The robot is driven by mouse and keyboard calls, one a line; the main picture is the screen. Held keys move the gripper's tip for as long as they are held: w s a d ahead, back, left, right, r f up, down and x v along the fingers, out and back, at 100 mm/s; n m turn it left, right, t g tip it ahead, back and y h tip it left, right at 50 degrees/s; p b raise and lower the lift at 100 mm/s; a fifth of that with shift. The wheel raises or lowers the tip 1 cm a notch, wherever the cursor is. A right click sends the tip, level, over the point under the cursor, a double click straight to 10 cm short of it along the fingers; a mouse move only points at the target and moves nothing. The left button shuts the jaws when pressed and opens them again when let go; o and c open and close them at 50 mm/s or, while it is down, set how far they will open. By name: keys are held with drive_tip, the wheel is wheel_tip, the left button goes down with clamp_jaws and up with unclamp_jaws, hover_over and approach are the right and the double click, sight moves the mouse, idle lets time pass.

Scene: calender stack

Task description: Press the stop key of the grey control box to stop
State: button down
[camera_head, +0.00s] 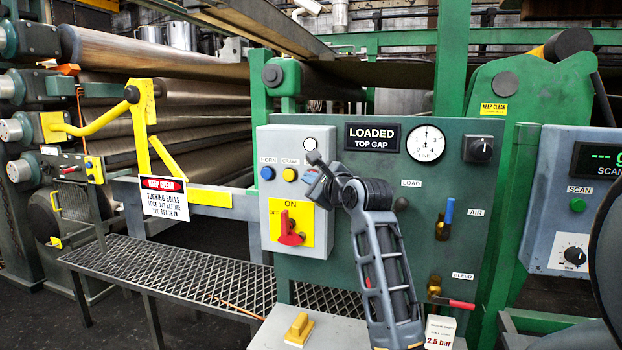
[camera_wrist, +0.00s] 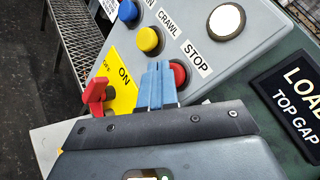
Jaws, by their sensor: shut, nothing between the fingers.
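The grey control box (camera_head: 270,222) is on the green panel in the head view, and its face (camera_wrist: 255,50) fills the upper wrist view. The red stop key (camera_wrist: 180,73) is beside the STOP label (camera_wrist: 197,58), partly covered by my blue fingers; my gripper hides it in the head view. My gripper (camera_wrist: 158,68) is shut and empty, its fingertips in front of the box at the key's left edge in the wrist view. In the head view my gripper (camera_head: 311,178) is at the box's right side. I cannot tell whether the fingers touch the key.
A yellow key (camera_wrist: 149,39), a blue key (camera_wrist: 128,10) and a white round lamp or button (camera_wrist: 226,20) are close by on the box. A red rotary switch (camera_head: 289,232) sticks out below. The LOADED sign (camera_head: 372,136) and a gauge (camera_head: 426,143) are to the right.

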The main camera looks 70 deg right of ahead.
drive_tip(key=shift+a+p, duration=0.5)
drive_tip(key=shift+a, duration=0.35)
drive_tip(key=shift+s+a+p, duration=0.15)
drive_tip(key=shift+a+p, duration=0.45)
drive_tip(key=shift+a, duration=0.65)
drive_tip(key=shift+s+a+p, duration=0.1)
drive_tip(key=shift+a+p, duration=0.45)
drive_tip(key=shift+a, duration=0.7)
drive_tip(key=s+a+f+n+t+y, duration=0.1)
drive_tip(key=s+a+f+n+y, duration=0.1)
drive_tip(key=a+f+n, duration=0.8)
drive_tip(key=s+a+f+n+y, duration=0.3)
drive_tip(key=a+f, duration=0.5)
drive_tip(key=a, duration=0.6)
drive_tip(key=s+a+n+y, duration=0.3)
drive_tip(key=s+a+n, duration=0.5)
drive_tip(key=s+n, duration=0.2)
drive_tip(key=s+a+n+y, duration=0.3)
drive_tip(key=s+a+n, duration=0.6)
drive_tip(key=s+n, duration=0.2)
drive_tip(key=shift+s+f+t, duration=0.3)
drive_tip(key=shift+s+f, duration=0.1)
drive_tip(key=shift+s, duration=0.2)
